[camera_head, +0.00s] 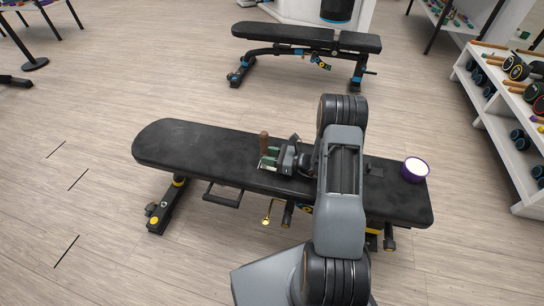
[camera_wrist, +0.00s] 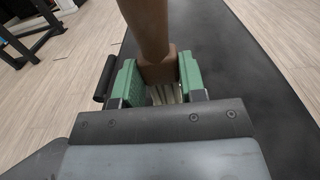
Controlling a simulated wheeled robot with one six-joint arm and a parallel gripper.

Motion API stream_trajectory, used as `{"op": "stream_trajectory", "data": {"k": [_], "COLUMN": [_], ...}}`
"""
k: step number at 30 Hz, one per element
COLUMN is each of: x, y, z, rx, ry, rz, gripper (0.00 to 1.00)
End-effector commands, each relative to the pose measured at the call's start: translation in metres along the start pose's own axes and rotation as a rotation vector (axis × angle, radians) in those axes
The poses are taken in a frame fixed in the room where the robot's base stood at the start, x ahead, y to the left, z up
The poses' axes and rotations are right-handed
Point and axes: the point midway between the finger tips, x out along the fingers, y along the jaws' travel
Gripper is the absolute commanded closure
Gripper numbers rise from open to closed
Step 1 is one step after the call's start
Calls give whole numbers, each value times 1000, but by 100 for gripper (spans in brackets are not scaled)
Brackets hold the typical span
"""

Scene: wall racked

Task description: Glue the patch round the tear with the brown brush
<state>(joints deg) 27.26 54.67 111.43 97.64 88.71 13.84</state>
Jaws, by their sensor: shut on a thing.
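My gripper (camera_head: 269,158) is shut on the brown brush (camera_head: 264,140) over the middle of the black bench pad (camera_head: 190,145). In the wrist view the brush's brown handle (camera_wrist: 148,28) rises between the green jaws (camera_wrist: 158,75), and pale bristles show below it. The brush stands roughly upright. I cannot tell whether its bristles touch the pad. A purple pot (camera_head: 415,171) with white contents sits on the right end of the pad. A small dark shape (camera_head: 374,169) lies left of the pot; I cannot tell what it is. I cannot make out the tear or patch.
My arm covers part of the pad between the gripper and the pot. A second black bench (camera_head: 290,36) stands behind. A white rack (camera_head: 500,120) of dumbbells is at the right. The pad's left end is bare, and the wooden floor to the left is clear.

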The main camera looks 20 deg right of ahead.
Motion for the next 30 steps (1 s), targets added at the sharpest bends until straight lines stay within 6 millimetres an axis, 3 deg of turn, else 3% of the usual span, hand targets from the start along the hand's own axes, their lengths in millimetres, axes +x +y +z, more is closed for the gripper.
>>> {"op": "stream_trajectory", "data": {"k": [18,30], "x": [27,28], "y": [0,0], "z": [2,1], "rx": [0,0], "ry": [0,-1], "rz": [1,0], "gripper": [86,86]}}
